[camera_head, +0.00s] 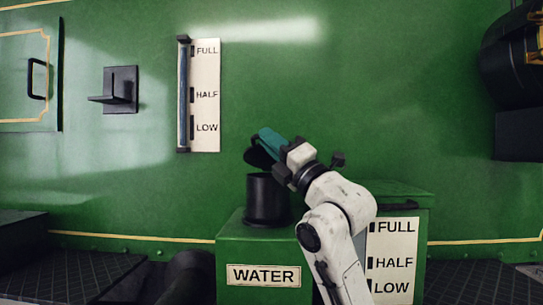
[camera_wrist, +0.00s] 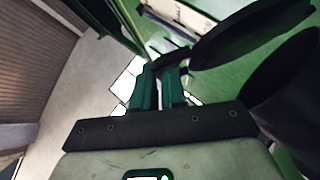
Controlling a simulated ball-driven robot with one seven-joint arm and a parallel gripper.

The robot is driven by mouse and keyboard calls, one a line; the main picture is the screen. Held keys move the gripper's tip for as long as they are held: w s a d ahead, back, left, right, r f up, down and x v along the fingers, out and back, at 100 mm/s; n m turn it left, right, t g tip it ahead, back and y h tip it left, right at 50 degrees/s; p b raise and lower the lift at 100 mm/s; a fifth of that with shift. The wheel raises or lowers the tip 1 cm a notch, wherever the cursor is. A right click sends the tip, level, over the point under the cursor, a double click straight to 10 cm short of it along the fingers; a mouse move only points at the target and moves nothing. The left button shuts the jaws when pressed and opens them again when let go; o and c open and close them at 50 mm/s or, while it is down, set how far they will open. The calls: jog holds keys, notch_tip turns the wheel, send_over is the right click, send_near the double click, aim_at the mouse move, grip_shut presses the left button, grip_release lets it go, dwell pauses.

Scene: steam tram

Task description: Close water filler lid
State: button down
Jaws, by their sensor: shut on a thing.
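The black round water filler (camera_head: 268,200) stands upright on the green box marked WATER. Its dark lid (camera_head: 257,158) is raised and tilted above the filler's mouth. My gripper (camera_head: 268,139) has teal fingers and is at the upper side of the lid. In the wrist view, my gripper (camera_wrist: 163,75) is shut on a dark tab at the lid's edge; the exact contact is partly hidden. The lid (camera_wrist: 245,32) spreads to the upper right there, apart from the filler (camera_wrist: 285,85), which is at the right edge.
The green tank box has a WATER plate (camera_head: 263,275) and a level plate (camera_head: 393,260). A gauge (camera_head: 205,95) and a black bracket (camera_head: 120,90) are on the green wall behind. A dark cylinder (camera_head: 510,60) juts out at the far right. The wall above my gripper is clear.

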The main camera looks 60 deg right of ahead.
jog(key=shift+s+a+f+n+b, duration=0.15)
jog(key=shift+a+f+b, duration=0.1)
jog(key=shift+f+b, duration=0.5)
jog(key=shift+w+a+f+n+b, duration=0.1)
jog(key=shift+a+f+n+b, duration=0.1)
jog(key=shift+f+b, duration=0.5)
jog(key=c, duration=1.2)
grip_release()
jog(key=shift+r, duration=0.1)
jog(key=shift+s, duration=0.1)
